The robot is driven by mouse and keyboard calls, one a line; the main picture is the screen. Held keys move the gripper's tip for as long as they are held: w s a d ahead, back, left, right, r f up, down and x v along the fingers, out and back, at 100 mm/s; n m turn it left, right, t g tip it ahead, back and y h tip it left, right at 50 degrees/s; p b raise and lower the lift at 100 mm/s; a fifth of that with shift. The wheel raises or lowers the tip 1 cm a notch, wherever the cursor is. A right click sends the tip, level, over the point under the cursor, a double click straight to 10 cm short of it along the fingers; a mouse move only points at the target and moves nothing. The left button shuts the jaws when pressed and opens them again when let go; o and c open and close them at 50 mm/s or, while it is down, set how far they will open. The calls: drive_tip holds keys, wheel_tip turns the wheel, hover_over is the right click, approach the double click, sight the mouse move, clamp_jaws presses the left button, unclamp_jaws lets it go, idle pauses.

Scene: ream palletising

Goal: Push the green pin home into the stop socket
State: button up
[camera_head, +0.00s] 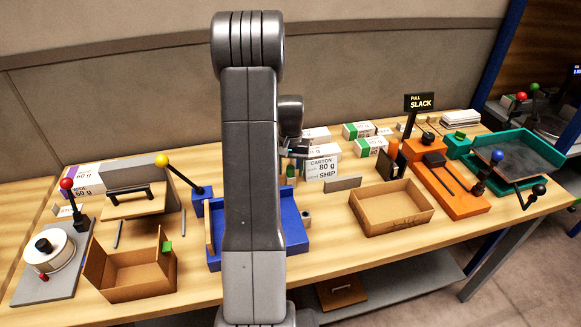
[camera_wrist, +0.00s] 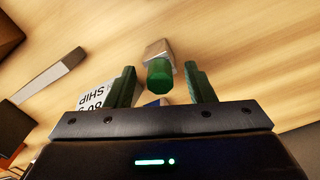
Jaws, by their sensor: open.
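The green pin (camera_wrist: 160,78) shows in the wrist view with its faceted end toward me, between the two fingers of my gripper (camera_wrist: 160,69). The gripper is open, with a gap on each side of the pin. A pale grey-beige block (camera_wrist: 157,48) lies right behind the pin; I cannot tell whether it is the stop socket or how deep the pin sits. In the head view my arm hides much of this area. My gripper (camera_head: 297,151) shows just right of the arm column, above the blue tray (camera_head: 294,225). A small block with a dark top (camera_head: 306,215) stands at the tray's right edge.
A white carton (camera_head: 322,168) marked 80 g SHIP stands right of my gripper. An open cardboard box (camera_head: 391,221) and an orange fixture (camera_head: 462,203) are farther right. Another cardboard box (camera_head: 133,291) and a grey crank base (camera_head: 70,279) are at left. Bare wood shows right of the blue tray.

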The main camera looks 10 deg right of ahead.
sight(290, 167)
drive_tip(key=shift+c, duration=0.4)
clamp_jaws()
drive_tip(key=shift+r, duration=0.15)
drive_tip(key=shift+r+p, duration=1.7)
drive_tip(key=shift+r, duration=0.95)
drive_tip(key=shift+r, duration=0.15)
drive_tip(key=shift+r+p, duration=1.3)
drive_tip(key=shift+r, duration=0.6)
